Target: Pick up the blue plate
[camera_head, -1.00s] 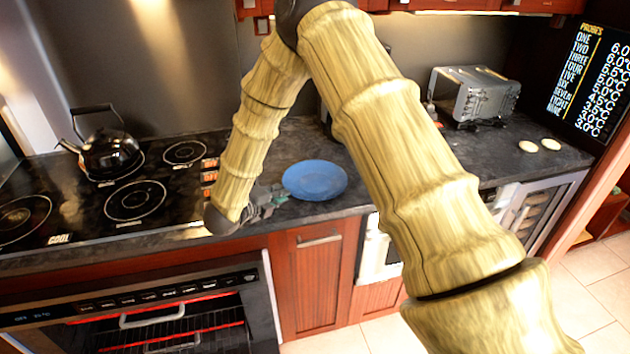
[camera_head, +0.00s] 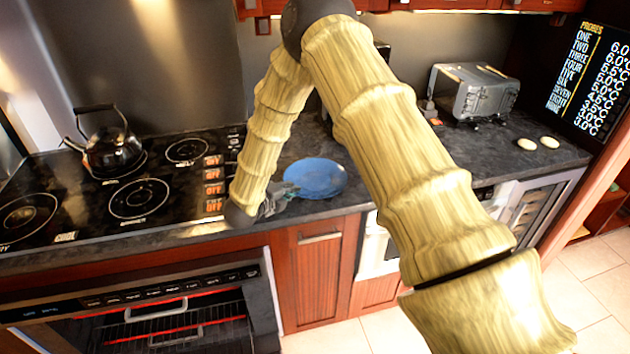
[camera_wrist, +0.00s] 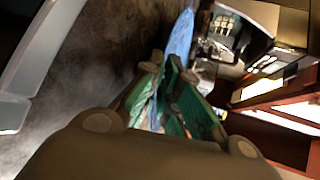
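The blue plate (camera_head: 318,177) lies on the dark counter, right of the stove, in the head view. My gripper (camera_head: 287,189) is at its left rim and overlaps that edge. In the wrist view, the plate (camera_wrist: 181,36) shows nearly edge-on, just beyond the fingertips of my gripper (camera_wrist: 166,64). The green-padded fingers stand a little apart, with a narrow gap between them. The rim lies at or just inside this gap; I cannot tell whether either pad touches it.
A black kettle (camera_head: 112,150) stands on the stove (camera_head: 100,215) at left. A grey toaster oven (camera_head: 474,93) and two pale round items (camera_head: 527,144) are on the counter at right. The counter's front edge runs close to the plate. An oven (camera_head: 165,310) is below.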

